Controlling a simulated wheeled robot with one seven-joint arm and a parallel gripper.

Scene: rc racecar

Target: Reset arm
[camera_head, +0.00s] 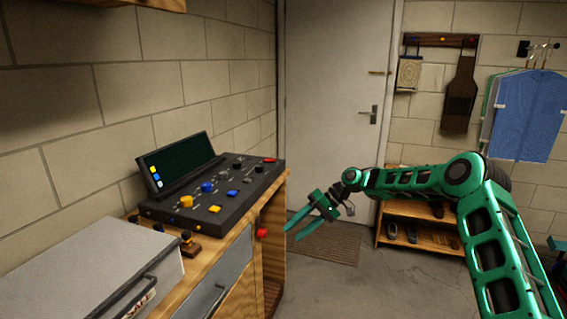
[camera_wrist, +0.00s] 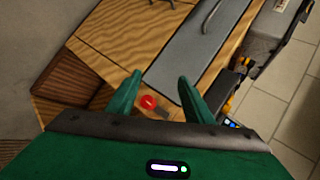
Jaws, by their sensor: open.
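My green arm reaches in from the right in the head view. My gripper (camera_head: 292,229) is open and empty, in the air just right of the wooden cabinet (camera_head: 272,225). In the wrist view the two fingers of my gripper (camera_wrist: 155,87) point at the cabinet's front, with a round red knob or button (camera_wrist: 149,102) showing between them. The red piece (camera_head: 262,232) also shows on the cabinet's edge in the head view, left of the fingertips. I cannot tell the exact gap to it, but the fingers do not hold it.
A black control console (camera_head: 215,192) with coloured knobs and a screen stands on the cabinet. A grey case (camera_head: 95,270) sits nearer. A door (camera_head: 335,100) with a mat (camera_head: 325,246) is behind, and a shoe rack (camera_head: 410,254) stands at its right. Floor between is clear.

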